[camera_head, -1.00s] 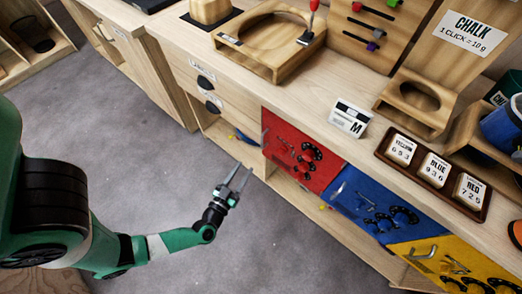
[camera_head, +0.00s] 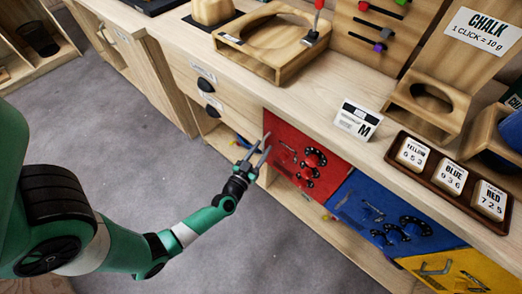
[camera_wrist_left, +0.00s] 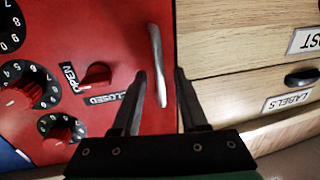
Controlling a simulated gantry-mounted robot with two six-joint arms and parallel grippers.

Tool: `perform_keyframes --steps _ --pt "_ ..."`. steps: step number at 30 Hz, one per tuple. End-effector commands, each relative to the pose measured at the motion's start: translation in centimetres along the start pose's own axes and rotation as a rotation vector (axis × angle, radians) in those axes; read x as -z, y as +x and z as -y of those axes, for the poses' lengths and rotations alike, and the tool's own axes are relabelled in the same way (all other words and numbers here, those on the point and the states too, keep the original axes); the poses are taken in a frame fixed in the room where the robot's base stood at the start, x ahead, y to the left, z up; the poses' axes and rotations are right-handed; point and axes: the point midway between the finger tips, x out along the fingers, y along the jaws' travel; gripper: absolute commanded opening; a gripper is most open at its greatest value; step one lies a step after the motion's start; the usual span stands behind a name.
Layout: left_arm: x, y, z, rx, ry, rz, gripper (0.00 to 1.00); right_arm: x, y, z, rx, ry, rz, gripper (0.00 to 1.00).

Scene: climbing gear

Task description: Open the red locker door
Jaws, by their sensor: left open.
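The red locker door (camera_head: 285,133) is flush in the bench front, beside the blue door. The left wrist view shows the red door (camera_wrist_left: 110,25) with a silver bar handle (camera_wrist_left: 157,65), a red latch knob (camera_wrist_left: 96,75) between OPEN and CLOSED labels, and several black number dials (camera_wrist_left: 22,88) with red knobs. My left gripper (camera_head: 264,143) is open and empty in front of the door's left edge. In the wrist view its fingers (camera_wrist_left: 161,78) lie either side of the handle's lower end; I cannot tell how near they are in depth. My right gripper is not in view.
Blue (camera_head: 380,215) and yellow (camera_head: 455,272) doors follow to the right. Drawers (camera_head: 215,85) are on the left. A tray (camera_head: 401,176) on the bench holds cards reading YELLOW 653, BLUE 936 and RED 725. An open shelf runs below; the floor in front is clear.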

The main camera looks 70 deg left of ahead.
Motion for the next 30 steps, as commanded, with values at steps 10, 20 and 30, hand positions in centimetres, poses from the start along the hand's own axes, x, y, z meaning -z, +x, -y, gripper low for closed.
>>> perform_keyframes --steps 10,20,30 --pt "0.01 -0.04 -0.01 0.000 0.000 0.000 0.04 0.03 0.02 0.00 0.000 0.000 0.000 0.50" --pt "0.01 -0.05 -0.01 0.000 0.000 0.000 0.00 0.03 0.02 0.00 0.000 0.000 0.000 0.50" --pt "0.00 -0.06 -0.01 0.000 0.000 0.000 0.00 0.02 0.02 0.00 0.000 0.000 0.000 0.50"
